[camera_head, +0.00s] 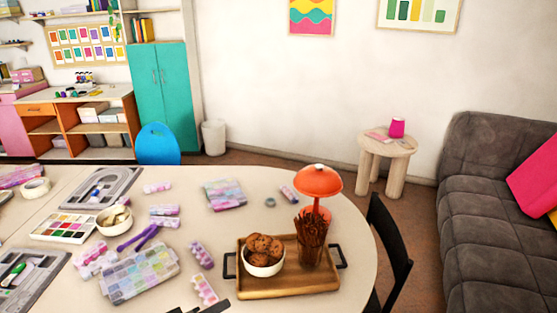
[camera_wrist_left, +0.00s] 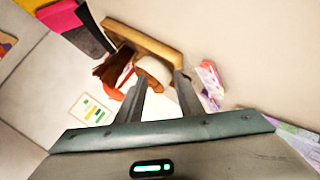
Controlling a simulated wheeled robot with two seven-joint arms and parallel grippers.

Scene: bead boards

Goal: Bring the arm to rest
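My left gripper (camera_head: 200,308) shows only as dark fingertips at the bottom edge of the head view, low over the near side of the table. In the left wrist view, the two fingers of my left gripper (camera_wrist_left: 160,88) stand apart with nothing held between them. Beyond the fingers, that view shows the wooden tray (camera_wrist_left: 150,40) and the cookie bowl (camera_wrist_left: 155,70), clear of the fingertips. The rest of my left arm is hidden below the head view. My right gripper is in neither view.
The wooden tray (camera_head: 290,286) holds a cookie bowl (camera_head: 262,262) and a glass of brown sticks (camera_head: 311,240). An orange lamp (camera_head: 318,181) stands behind it. Bead boxes (camera_head: 140,272) and grey boards (camera_head: 100,188) crowd the left. The white table (camera_head: 240,225) has some bare patches.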

